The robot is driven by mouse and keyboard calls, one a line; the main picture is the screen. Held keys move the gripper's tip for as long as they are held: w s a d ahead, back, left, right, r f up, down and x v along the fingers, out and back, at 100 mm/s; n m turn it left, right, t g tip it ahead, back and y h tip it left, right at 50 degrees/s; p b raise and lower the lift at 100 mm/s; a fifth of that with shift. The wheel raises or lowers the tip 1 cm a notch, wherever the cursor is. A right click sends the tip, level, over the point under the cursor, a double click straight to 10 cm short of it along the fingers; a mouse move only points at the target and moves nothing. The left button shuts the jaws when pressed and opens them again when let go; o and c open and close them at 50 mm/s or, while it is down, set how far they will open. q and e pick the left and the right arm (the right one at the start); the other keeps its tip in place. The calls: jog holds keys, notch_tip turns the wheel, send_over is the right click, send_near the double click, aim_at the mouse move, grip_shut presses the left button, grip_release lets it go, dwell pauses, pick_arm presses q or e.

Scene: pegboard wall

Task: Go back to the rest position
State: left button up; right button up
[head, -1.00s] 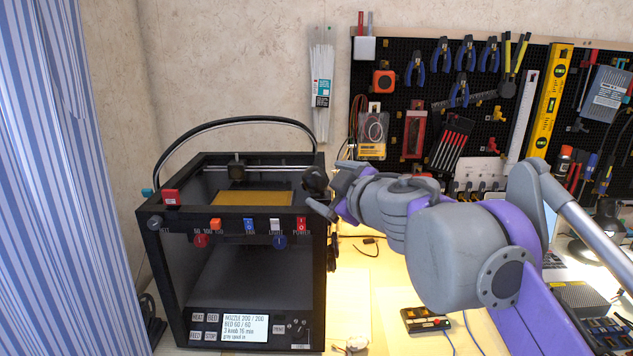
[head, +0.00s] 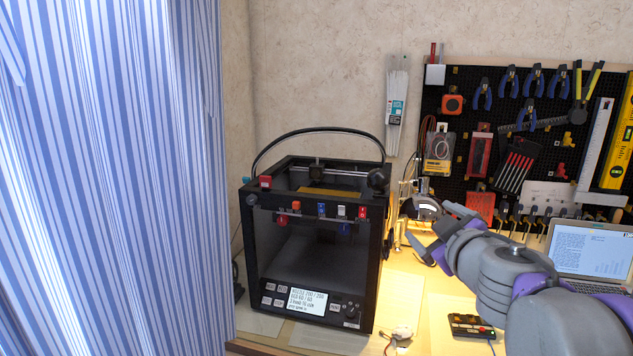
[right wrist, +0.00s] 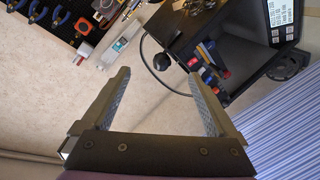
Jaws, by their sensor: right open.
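My right gripper (head: 432,232) is in front of the workbench, to the right of the black 3D printer (head: 315,255) in the head view. In the right wrist view its two fingers (right wrist: 160,98) are spread apart with nothing between them. The printer also shows in the right wrist view (right wrist: 232,58), beyond the fingertips and apart from them. My left gripper shows in neither view.
A black pegboard (head: 470,88) with pliers and other tools hangs on the wall at right. A laptop (head: 590,248) and a small dark box (head: 471,326) are on the lit bench. A blue striped curtain (head: 110,180) fills the left side.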

jog(key=s+d+f+m+g+h, duration=0.25)
jog(key=s+f+m, duration=0.2)
jog(key=f, duration=0.65)
jog(key=s+d+f+m+g+h, duration=0.25)
jog(key=s+f, duration=0.25)
jog(key=f, duration=0.6)
jog(key=s+a+f+m+g+y, duration=0.1)
jog(key=s+a+f+g+y, duration=0.2)
jog(key=s+f, duration=0.7)
jog(key=s+a+f+g+y, duration=0.2)
jog(key=s+a+f+g, duration=0.15)
jog(key=s+f, duration=0.6)
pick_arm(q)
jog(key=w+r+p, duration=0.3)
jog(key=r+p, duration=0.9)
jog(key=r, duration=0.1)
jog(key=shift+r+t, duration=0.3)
pick_arm(e)
jog(key=w+a+r+t, duration=0.1)
jog(key=w+r, duration=0.2)
jog(key=r, duration=0.9)
jog(key=shift+w, duration=0.4)
jog(key=shift+s+r, duration=0.1)
